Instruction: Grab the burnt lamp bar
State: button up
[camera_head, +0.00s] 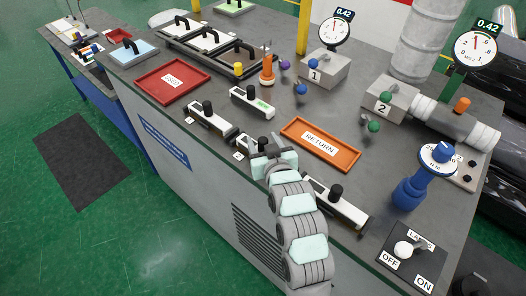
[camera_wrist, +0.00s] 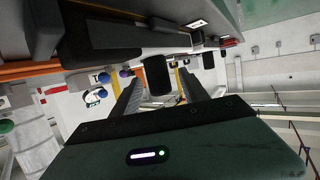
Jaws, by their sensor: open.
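Several pale bars with black knobs lie along the bench front: a left bar (camera_head: 208,120), a right bar (camera_head: 336,202), and one partly hidden by my gripper, with a white end (camera_head: 243,141) showing. Another bar with a green mark (camera_head: 252,102) sits behind them. I cannot tell from the frames which bar is burnt. My gripper (camera_head: 264,144) is low over the partly hidden bar, between the left and right bars. In the wrist view my gripper (camera_wrist: 158,92) is open, with a black knob (camera_wrist: 158,74) between its fingers. Contact cannot be made out.
An orange RETURN tray (camera_head: 320,144) lies right of my gripper, and a red tray (camera_head: 172,81) to the left. A rack (camera_head: 208,42), gauge boxes (camera_head: 322,70), a blue valve post (camera_head: 412,190) and a lamp switch panel (camera_head: 412,250) stand around.

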grip_shut()
dwell(0.5)
dwell(0.9)
